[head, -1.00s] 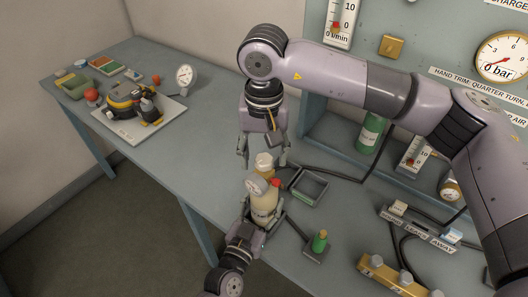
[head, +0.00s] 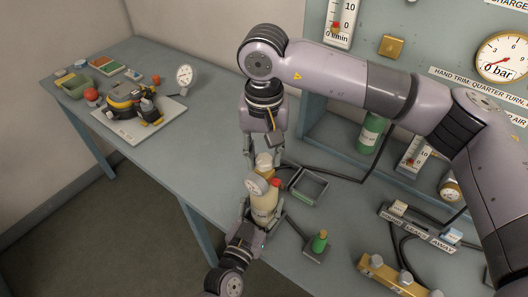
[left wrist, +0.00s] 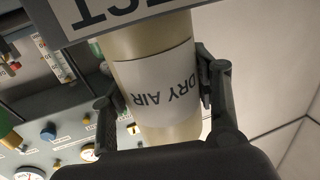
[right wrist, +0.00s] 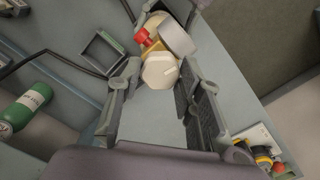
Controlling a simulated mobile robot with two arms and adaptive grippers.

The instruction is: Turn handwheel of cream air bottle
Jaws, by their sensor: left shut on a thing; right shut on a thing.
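The cream air bottle (head: 264,203) stands upright at the bench's front edge, with a small gauge (head: 256,186) and a red part (head: 275,183) near its top. Its cream handwheel (head: 264,160) is on top and also shows in the right wrist view (right wrist: 160,70). My left gripper (head: 263,213) is shut on the bottle's body; the left wrist view shows its fingers on both sides of the "DRY AIR" label (left wrist: 158,82). My right gripper (head: 262,155) points down from above, shut on the handwheel with a finger on each side.
A grey open tray (head: 308,187) and a green-topped item on a block (head: 319,243) lie right of the bottle. A green bottle (head: 371,133) stands at the back panel. A hose runs behind. A white board with a mask (head: 128,98) lies at the left. Bench left of the bottle is clear.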

